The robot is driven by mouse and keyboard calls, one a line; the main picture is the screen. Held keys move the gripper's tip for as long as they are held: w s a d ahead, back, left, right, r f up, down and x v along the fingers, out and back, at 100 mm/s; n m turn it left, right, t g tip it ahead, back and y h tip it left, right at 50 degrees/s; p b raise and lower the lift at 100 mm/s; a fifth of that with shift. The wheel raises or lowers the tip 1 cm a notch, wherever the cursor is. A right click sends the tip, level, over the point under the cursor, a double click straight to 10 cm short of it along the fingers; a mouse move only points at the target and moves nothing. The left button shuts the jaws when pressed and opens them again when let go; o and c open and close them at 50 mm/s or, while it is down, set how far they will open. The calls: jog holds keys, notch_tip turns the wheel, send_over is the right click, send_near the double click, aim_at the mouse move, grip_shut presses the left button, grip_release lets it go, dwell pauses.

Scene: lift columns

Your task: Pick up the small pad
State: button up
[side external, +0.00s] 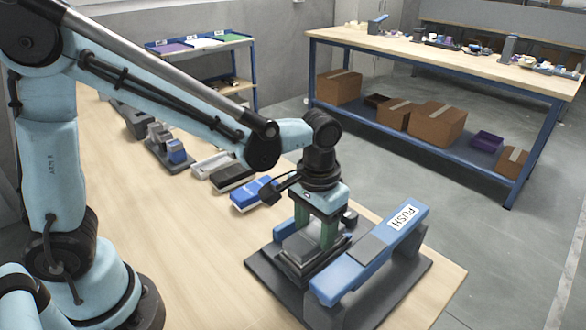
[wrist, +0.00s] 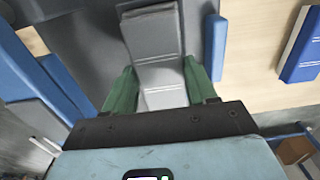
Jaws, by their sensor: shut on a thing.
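The small pad is a light grey flat piece that shows in the wrist view (wrist: 163,88) between the green fingers, below a darker grey block (wrist: 152,36). In the side view the pad (side external: 299,244) sits low at the grey fixture. My gripper (side external: 315,236) points down over the fixture, with one green finger on each side of the pad. In the wrist view my gripper (wrist: 160,90) is shut on the pad's sides. I cannot tell whether the pad is clear of the surface under it.
A blue lever marked PUSH (side external: 370,255) stands close on the right of my gripper, on a dark grey base plate (side external: 415,272). Blue and black boxes (side external: 252,193) lie behind on the wooden table (side external: 200,232). The table's left middle is clear.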

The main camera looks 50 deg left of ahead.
aim_at(315, 233)
notch_tip(315, 233, up, 16)
jog(key=shift+r, duration=0.2)
dwell(1.5)
